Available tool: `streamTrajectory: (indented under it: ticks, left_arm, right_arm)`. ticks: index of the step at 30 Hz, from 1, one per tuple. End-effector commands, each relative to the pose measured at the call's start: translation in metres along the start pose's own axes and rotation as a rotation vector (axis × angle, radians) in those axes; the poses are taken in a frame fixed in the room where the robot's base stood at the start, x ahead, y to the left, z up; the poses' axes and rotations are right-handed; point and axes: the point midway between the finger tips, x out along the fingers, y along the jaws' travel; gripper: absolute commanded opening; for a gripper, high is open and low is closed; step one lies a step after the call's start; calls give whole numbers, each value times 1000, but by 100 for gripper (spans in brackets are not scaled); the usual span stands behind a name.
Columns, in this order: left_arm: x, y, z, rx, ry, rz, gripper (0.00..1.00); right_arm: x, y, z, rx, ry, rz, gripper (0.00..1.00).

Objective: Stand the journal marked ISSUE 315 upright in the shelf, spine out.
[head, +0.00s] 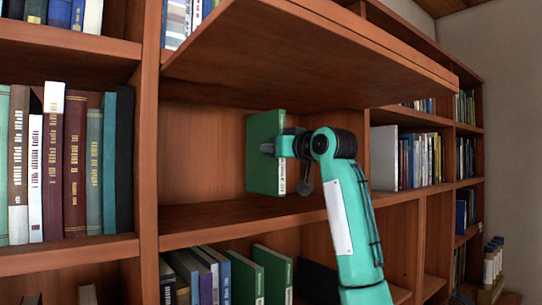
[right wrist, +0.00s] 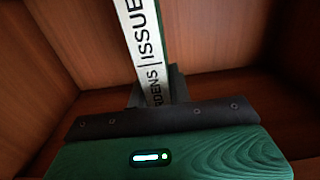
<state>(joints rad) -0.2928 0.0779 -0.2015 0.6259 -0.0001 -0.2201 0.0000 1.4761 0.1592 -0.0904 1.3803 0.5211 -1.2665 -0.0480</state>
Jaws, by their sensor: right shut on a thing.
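A green journal (head: 262,160) stands about upright inside the open shelf compartment (head: 205,218). My right gripper (head: 274,148) is shut on it from the spine side. In the right wrist view the white spine (right wrist: 145,50) faces my gripper and reads "ISSUE" with part of a word before it; the number is out of view. The dark fingers (right wrist: 152,95) grip around the spine. Whether the journal's bottom edge rests on the board or hangs just above it I cannot tell. My left gripper is not in view.
A raised wooden flap (head: 310,50) juts out above the compartment. The compartment is otherwise bare where visible, with room left of the journal. Upright books (head: 60,165) fill the bay to the left. More green journals (head: 272,270) stand on the shelf below.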

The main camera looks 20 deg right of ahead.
Motion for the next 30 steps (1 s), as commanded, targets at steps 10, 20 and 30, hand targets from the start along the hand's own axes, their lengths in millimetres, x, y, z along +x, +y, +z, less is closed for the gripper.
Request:
streamTrajectory:
  ticks: [10,20,30]
  left_arm:
    - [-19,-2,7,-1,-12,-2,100]
    - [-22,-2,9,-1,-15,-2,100]
    - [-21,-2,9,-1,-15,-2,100]
  right_arm:
    - [12,0,22,0,0,0,0]
    - [10,-1,35,-1,3,0,0]
    - [11,0,38,0,0,0,40]
